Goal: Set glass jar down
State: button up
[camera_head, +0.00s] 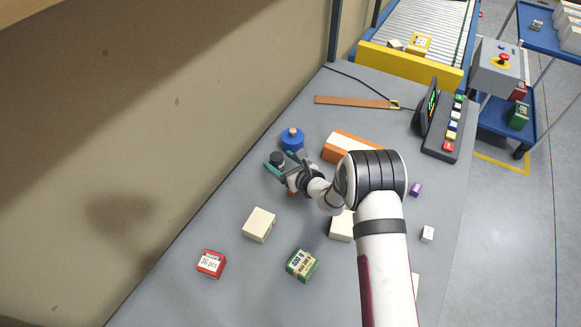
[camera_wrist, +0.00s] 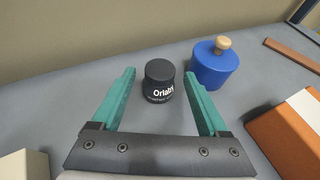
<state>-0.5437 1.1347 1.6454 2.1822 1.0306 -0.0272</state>
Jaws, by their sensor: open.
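The glass jar (camera_wrist: 158,80) is small and dark, with a black lid and white "Orlabs" lettering. It stands upright on the grey table in the wrist view, and its dark top (camera_head: 277,157) shows in the head view. My gripper (camera_wrist: 160,76) is open, with its two teal fingers on either side of the jar and a gap showing on both sides. In the head view my gripper (camera_head: 284,161) is low over the table at the jar. The jar's lower part is hidden there by the fingers.
A blue cylinder with a wooden knob (camera_wrist: 214,67) stands close to the right of the jar. An orange and white box (camera_head: 350,145) lies further right. A cream box (camera_head: 259,225), a red box (camera_head: 211,263) and a green box (camera_head: 301,265) stand nearer on the table (camera_head: 235,190).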

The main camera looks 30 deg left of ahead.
jog(key=v, duration=0.9)
jog(key=shift+s+d, duration=0.1)
jog(key=shift+r, duration=0.25)
jog(key=s+r+n+g+y, duration=0.25)
jog(key=s+r+n, duration=0.2)
jog(key=r, duration=0.55)
jog(key=s+d+r+n+g+h, duration=0.3)
jog(key=s+d+r+n+g, duration=0.2)
jog(key=s+d+r+n, duration=0.45)
jog(key=s+d+f+n+h, duration=0.2)
jog(key=s+d+h, duration=0.3)
jog(key=s+d, duration=0.2)
jog(key=s+d+f+n+t+h, duration=0.1)
jog(key=s+d+f+h, duration=0.1)
jog(key=s+d+h, duration=0.2)
jog(key=s+d, duration=0.3)
jog(key=d, duration=0.5)
jog(key=shift+n+h, duration=0.35)
jog(key=shift+n, duration=0.05)
